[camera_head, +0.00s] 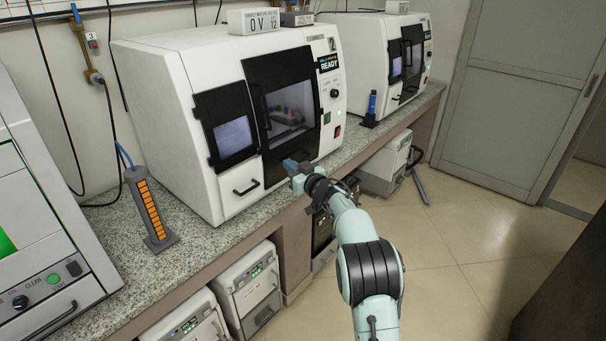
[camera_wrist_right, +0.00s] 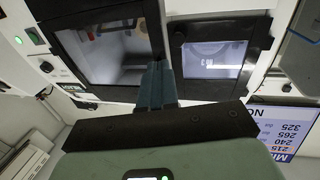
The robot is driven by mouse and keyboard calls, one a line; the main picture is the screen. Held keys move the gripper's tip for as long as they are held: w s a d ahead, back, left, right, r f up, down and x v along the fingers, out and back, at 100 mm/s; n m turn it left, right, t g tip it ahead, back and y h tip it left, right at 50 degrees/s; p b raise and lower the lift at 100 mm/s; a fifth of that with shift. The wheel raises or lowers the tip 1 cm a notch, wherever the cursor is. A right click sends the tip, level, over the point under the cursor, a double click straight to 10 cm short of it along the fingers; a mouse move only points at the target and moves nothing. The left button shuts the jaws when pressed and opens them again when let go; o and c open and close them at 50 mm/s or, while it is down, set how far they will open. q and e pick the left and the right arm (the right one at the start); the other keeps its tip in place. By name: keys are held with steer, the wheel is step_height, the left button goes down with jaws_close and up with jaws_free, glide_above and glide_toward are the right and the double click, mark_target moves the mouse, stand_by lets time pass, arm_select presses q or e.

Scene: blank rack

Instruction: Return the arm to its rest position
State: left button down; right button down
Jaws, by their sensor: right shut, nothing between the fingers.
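My right arm reaches in from the lower right of the head view, its right gripper (camera_head: 291,166) in front of the lower part of a white machine (camera_head: 160,95). The gripper is shut and empty. In the right wrist view, the two blue-grey fingers (camera_wrist_right: 157,88) are together, pointing at the machine's front, between its dark window (camera_wrist_right: 105,50) and its small screen (camera_wrist_right: 212,58). Whether the fingers touch the machine cannot be told. My left gripper is not in view.
The granite counter (camera_head: 190,262) carries a second white machine (camera_head: 365,45) and an orange-striped holder (camera_head: 150,208). Smaller white units (camera_head: 250,290) stand below it. A grey door (camera_head: 500,100) is at the back right. The tiled floor (camera_head: 450,235) on the right is clear.

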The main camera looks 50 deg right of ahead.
steer(key=s, duration=0.4)
steer(key=shift+s+r, duration=0.1)
steer(key=shift+s, duration=0.05)
steer(key=w+a+f+m+g+p, duration=0.1)
steer(key=a+f, duration=0.2)
steer(key=f, duration=0.4)
steer(key=a+f+m+g+y+p, duration=0.1)
steer(key=a+f+g, duration=0.15)
steer(key=f, duration=0.45)
steer(key=w+a+f+g, duration=0.1)
steer(key=a+f, duration=0.3)
steer(key=f, duration=0.2)
steer(key=s+a+f+g+y+p, duration=0.1)
steer(key=s+a+f+g, duration=0.1)
steer(key=a+f, duration=0.45)
steer(key=s+a+f+g+y+p, duration=0.1)
steer(key=s+a+f+y, duration=0.15)
steer(key=a+f, duration=0.45)
steer(key=s+a+f+g+p, duration=0.2)
steer(key=s+a+f+g, duration=0.1)
steer(key=s+a+f, duration=0.4)
steer(key=s+a+f+n+g+y+p, duration=0.1)
steer(key=s+a+g+y, duration=0.3)
steer(key=s+a, duration=1.6)
steer(key=s+g+p, duration=0.1)
steer(key=g, duration=0.2)
steer(key=shift+s+a+f, duration=0.2)
steer(key=shift+s+f, duration=0.1)
steer(key=shift+s, duration=0.05)
